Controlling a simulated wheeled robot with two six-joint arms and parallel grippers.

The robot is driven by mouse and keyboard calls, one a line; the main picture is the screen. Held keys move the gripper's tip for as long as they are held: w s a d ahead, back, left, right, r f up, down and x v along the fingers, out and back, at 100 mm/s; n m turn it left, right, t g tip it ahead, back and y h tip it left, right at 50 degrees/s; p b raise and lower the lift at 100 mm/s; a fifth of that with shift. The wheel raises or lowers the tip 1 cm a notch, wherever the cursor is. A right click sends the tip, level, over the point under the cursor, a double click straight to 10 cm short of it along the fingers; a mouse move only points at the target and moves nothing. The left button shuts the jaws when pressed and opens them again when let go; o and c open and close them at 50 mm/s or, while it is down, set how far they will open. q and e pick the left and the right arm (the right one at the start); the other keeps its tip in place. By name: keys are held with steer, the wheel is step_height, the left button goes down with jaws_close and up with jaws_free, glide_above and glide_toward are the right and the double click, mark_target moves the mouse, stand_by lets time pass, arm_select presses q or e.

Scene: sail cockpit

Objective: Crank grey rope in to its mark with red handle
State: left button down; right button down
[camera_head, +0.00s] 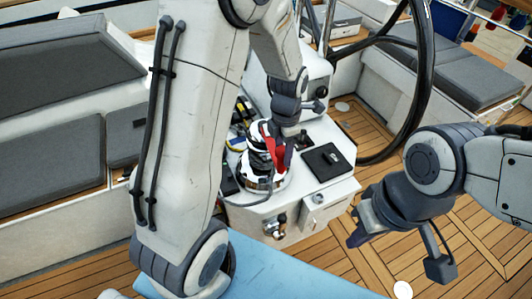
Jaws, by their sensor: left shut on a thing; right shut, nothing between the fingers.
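A silver and black winch (262,181) stands on the white console in the middle of the view. The red handle (272,147) sits on top of the winch. My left gripper (277,152) is above the winch and shut on the red handle, partly covering it. The grey rope (240,204) shows as a thin line by the base of the winch. Its mark cannot be made out. My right gripper (358,238) is shut and empty, over the deck to the right of the console.
A black panel (327,161) lies on the console right of the winch. A large black steering wheel (424,75) stands behind it. Grey cushioned benches (50,155) are at the left. The wooden deck (345,265) at the lower right is mostly clear.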

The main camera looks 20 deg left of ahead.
arm_select(q)
steer(key=shift+w+d+f+n+p, duration=0.15)
steer(key=shift+w+d+n+p, duration=0.05)
steer(key=shift+w+d+n, duration=0.45)
steer(key=shift+w+d+f+n+p, duration=0.15)
steer(key=shift+w+d+n, duration=0.3)
steer(key=shift+d, duration=0.3)
steer(key=shift+s+a+m, duration=1.3)
steer(key=shift+s+a, duration=0.2)
steer(key=shift+a, duration=0.05)
steer(key=shift+s+a+m, duration=0.6)
steer(key=shift+a, duration=0.3)
steer(key=shift+s+a+m, duration=0.6)
steer(key=shift+a, duration=0.3)
steer(key=shift+s+a+m, duration=0.25)
steer(key=shift+a+m, duration=0.15)
steer(key=shift+a, duration=0.25)
steer(key=shift+s+a+m, duration=0.25)
steer(key=shift+a+m, duration=0.15)
steer(key=shift+a, duration=0.3)
steer(key=shift+s+a+m, duration=0.25)
steer(key=shift+a+m, duration=0.15)
steer(key=shift+a, duration=0.25)
